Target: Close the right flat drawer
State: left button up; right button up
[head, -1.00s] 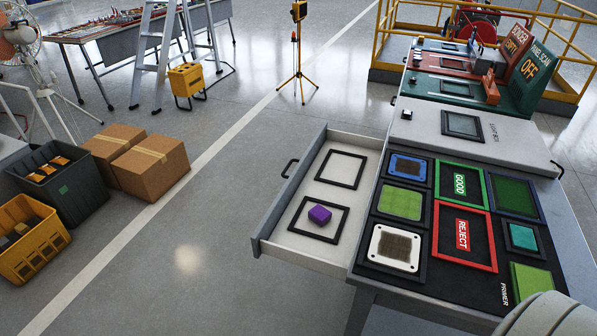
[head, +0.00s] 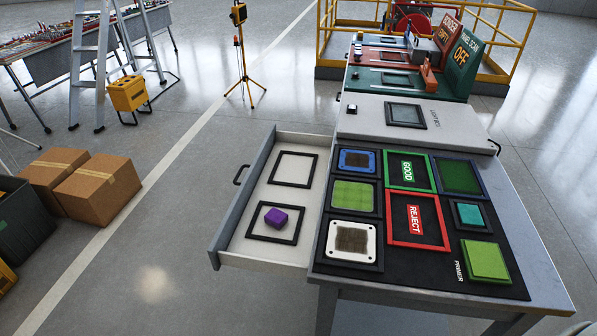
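A flat drawer (head: 226,216) stands pulled open from the left side of the workbench (head: 545,258). Its grey front has a dark handle (head: 241,175). Its white inside holds two black square frames, and a purple block (head: 276,217) sits within the nearer frame. Another dark handle (head: 495,147) shows at the bench's right side; I cannot tell whether it belongs to a second drawer. Neither of my grippers is in view, and nothing touches the open drawer.
The bench top carries a black mat with several coloured frames and pads, including the red REJECT frame (head: 390,220), and a light box (head: 372,119). Cardboard boxes (head: 98,190) stand on the floor at left. The floor beside the drawer (head: 150,270) is clear.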

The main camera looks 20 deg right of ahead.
aim_at(287, 174)
jog(key=i+j+z, duration=0.2)
jog(key=j+z, duration=0.15)
jog(key=i+j+z, duration=0.15)
jog(key=j+z, duration=0.6)
jog(key=i+j+z, duration=0.1)
jog(key=j+z, duration=0.3)
jog(key=i+j, duration=0.1)
jog(key=j, duration=0.2)
jog(key=i+j, duration=0.1)
jog(key=j, duration=0.2)
jog(key=i+j, duration=0.15)
jog(key=j, duration=0.2)
jog(key=i+j, duration=0.1)
jog(key=j, duration=0.2)
jog(key=i, duration=0.15)
jog(key=z, duration=0.05)
